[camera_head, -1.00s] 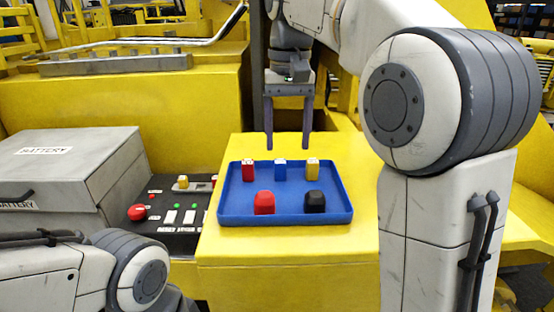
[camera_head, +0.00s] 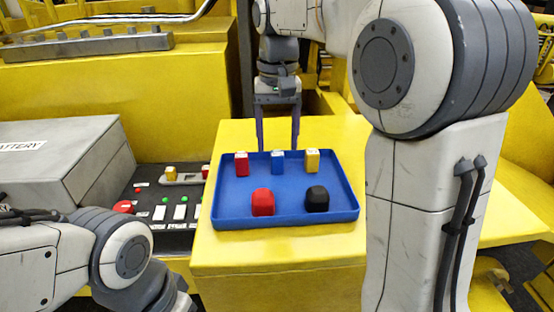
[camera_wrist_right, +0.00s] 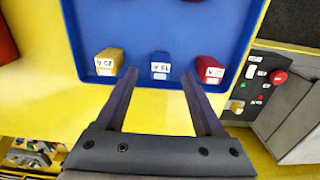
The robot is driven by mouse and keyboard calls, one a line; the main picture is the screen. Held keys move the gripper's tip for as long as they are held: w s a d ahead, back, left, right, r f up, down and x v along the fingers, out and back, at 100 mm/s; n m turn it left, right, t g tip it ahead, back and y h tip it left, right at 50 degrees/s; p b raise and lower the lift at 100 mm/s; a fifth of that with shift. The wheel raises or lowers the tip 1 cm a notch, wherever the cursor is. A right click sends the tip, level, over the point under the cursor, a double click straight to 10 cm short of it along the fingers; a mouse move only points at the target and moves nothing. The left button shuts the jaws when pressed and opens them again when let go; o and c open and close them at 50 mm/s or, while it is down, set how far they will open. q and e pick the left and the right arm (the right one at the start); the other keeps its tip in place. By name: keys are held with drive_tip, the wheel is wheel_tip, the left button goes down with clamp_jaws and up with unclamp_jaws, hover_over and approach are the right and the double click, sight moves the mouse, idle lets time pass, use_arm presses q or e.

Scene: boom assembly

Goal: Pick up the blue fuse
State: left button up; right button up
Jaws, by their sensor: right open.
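The blue fuse (camera_head: 277,162) stands in the back row of the blue tray (camera_head: 290,222), between a red fuse (camera_head: 242,163) and a yellow fuse (camera_head: 312,161). My right gripper (camera_head: 278,148) is open and empty above the tray's back edge, behind the blue fuse in the head view. In the right wrist view the blue fuse (camera_wrist_right: 160,68) with its white label lies ahead, between the lines of the two open fingers (camera_wrist_right: 160,85). The fingers do not touch it. My left arm shows at the lower left of the head view, but its gripper is out of view.
A red cap (camera_head: 263,202) and a black cap (camera_head: 317,199) sit at the tray's front. The tray is on a yellow block (camera_head: 290,262). A control panel (camera_head: 160,225) with buttons and a grey battery box (camera_head: 60,160) stand to the left.

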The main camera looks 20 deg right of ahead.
sight(277, 152)
drive_tip(key=shift+f+p, duration=0.45)
drive_tip(key=shift+f, duration=1.55)
clamp_jaws()
drive_tip(key=shift+r, duration=0.1)
